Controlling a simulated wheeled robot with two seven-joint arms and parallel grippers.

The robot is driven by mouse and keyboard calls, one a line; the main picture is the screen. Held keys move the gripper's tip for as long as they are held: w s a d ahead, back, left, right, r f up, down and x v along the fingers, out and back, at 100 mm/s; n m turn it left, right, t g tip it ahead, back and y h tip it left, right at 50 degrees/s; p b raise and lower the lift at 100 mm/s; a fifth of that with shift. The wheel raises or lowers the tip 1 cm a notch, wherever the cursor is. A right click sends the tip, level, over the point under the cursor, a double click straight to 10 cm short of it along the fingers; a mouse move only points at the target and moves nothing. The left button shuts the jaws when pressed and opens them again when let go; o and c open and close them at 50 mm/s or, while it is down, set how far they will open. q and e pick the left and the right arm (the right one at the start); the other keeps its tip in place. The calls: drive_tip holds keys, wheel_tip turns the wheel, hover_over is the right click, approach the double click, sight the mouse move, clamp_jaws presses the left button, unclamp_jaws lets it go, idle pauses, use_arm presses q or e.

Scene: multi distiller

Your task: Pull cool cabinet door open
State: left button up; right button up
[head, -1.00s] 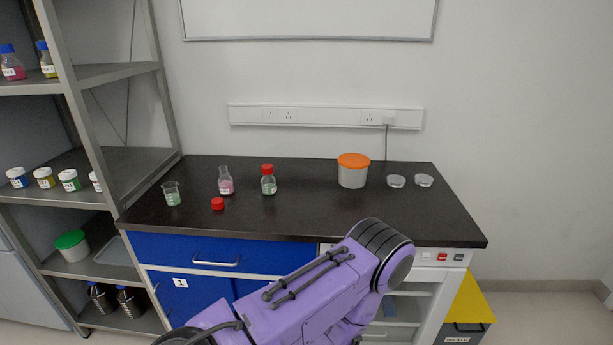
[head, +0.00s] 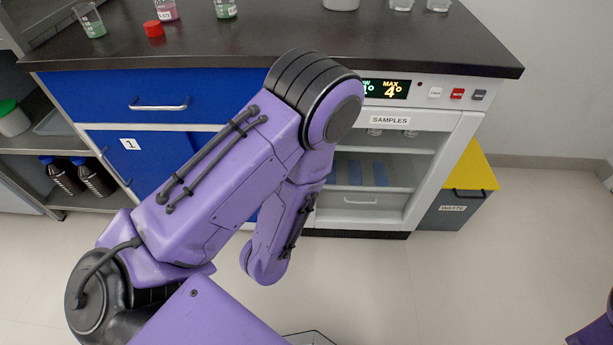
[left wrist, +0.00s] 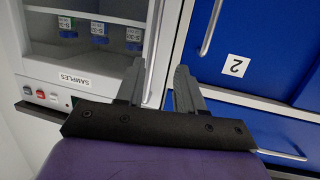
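The cool cabinet (head: 437,150) is a white unit under the right end of the counter, labelled SAMPLES. Its display reads MAX 4°, and its glass-fronted door looks closed. In the left wrist view the cabinet (left wrist: 55,66) appears turned over at the upper left. My left gripper (left wrist: 160,66) is open, its two dark fingers apart in front of the cabinet's side edge, where a pale upright bar shows between them. I cannot tell whether the fingers touch it. In the head view my purple left arm hides this gripper and the cabinet's left side. My right gripper is out of view.
A blue drawer (head: 195,100) and a blue door marked 1 (head: 150,160) are left of the cabinet. A grey waste bin with yellow lid (head: 475,170) stands to its right. Open floor (head: 430,285) lies in front. Jars and flasks stand on the black counter (head: 230,43).

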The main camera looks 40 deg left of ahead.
use_arm(q)
drive_tip(key=w+a+t+b, duration=0.2)
drive_tip(key=w+b, duration=0.5)
drive_tip(key=w, duration=0.4)
drive_tip(key=shift+w+a+r+t+y, duration=0.2)
drive_tip(key=shift+a+r+t+y, duration=0.1)
drive_tip(key=shift+a, duration=0.3)
clamp_jaws()
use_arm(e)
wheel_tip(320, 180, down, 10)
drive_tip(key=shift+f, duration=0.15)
